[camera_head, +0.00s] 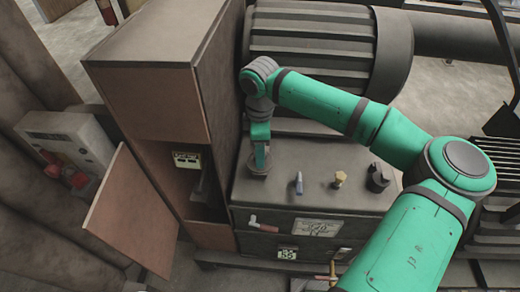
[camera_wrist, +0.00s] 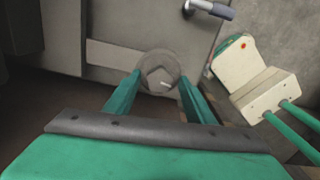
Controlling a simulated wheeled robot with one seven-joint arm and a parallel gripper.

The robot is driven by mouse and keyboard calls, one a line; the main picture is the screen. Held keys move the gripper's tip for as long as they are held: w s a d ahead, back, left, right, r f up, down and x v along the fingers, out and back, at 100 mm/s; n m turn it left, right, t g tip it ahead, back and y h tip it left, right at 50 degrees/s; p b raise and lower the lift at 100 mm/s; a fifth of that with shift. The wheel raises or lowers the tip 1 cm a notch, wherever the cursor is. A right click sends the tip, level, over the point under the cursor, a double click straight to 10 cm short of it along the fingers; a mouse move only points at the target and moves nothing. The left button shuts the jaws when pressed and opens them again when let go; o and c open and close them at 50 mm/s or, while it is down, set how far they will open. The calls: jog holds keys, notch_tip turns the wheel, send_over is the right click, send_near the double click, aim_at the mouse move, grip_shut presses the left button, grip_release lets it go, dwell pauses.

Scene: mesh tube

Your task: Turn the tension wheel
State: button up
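A round grey wheel (camera_wrist: 158,68) with a small pale mark lies ahead between my fingertips in the wrist view; I take it as the tension wheel. In the head view a dark round piece (camera_head: 257,172) sits at the left end of the control box top, directly below my gripper (camera_head: 261,157). In the wrist view my gripper (camera_wrist: 157,84) has its two green fingers apart, one on each side of the wheel. I cannot tell whether the fingers touch it. Its lower edge is partly out of sight.
A tall brown cabinet (camera_head: 165,75) with an open door (camera_head: 132,212) stands close on the left. A large ribbed drum (camera_head: 315,45) lies behind.

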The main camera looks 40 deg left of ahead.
jog(key=c, duration=0.9)
jog(key=shift+o, duration=0.2)
jog(key=shift+m, duration=0.4)
jog(key=m, duration=0.3)
jog(key=shift+m, duration=0.4)
jog(key=m, duration=0.4)
jog(key=shift+m, duration=0.3)
jog(key=m, duration=1.2)
jog(key=shift+m, duration=0.3)
